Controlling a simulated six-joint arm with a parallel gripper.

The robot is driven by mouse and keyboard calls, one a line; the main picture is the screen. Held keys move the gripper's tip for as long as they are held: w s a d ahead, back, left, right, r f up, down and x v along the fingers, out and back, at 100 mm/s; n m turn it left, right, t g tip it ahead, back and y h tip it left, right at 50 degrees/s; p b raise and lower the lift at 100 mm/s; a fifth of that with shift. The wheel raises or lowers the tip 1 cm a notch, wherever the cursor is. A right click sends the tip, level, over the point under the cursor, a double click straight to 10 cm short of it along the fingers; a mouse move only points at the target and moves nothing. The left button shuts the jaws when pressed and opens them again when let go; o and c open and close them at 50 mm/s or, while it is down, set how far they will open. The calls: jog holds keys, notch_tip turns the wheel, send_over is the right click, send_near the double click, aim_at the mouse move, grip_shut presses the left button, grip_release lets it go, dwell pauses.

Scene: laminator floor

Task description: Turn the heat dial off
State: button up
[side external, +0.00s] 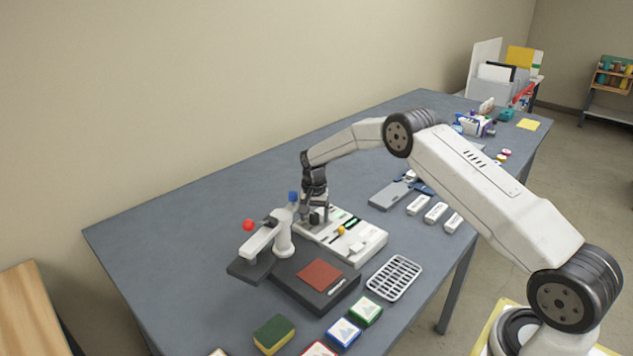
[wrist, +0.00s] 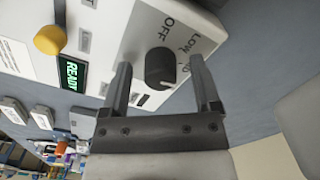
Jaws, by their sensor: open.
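The heat dial (wrist: 160,68) is a round black knob on the white panel of the laminator control unit (wrist: 118,20). In the wrist view the labels "OFF" and "LOW" show beside it. My gripper (wrist: 158,75) is open, with one finger on each side of the dial; I cannot tell whether the fingers touch it. In the side view my gripper (side external: 315,213) is down at the left end of the white unit (side external: 362,246), and it partly hides the dial.
A yellow knob (wrist: 50,40) and a green "READY" display (wrist: 72,74) sit near the dial. In the side view a grey press with a red-tipped lever (side external: 248,225) stands close to my gripper. A wire rack (side external: 394,278) lies at the front. The table's back left is clear.

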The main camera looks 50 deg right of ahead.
jog(key=shift+c, duration=0.2)
grip_shut()
jog(key=shift+n, duration=0.4)
jog(key=n, duration=1.9)
dwell(0.4)
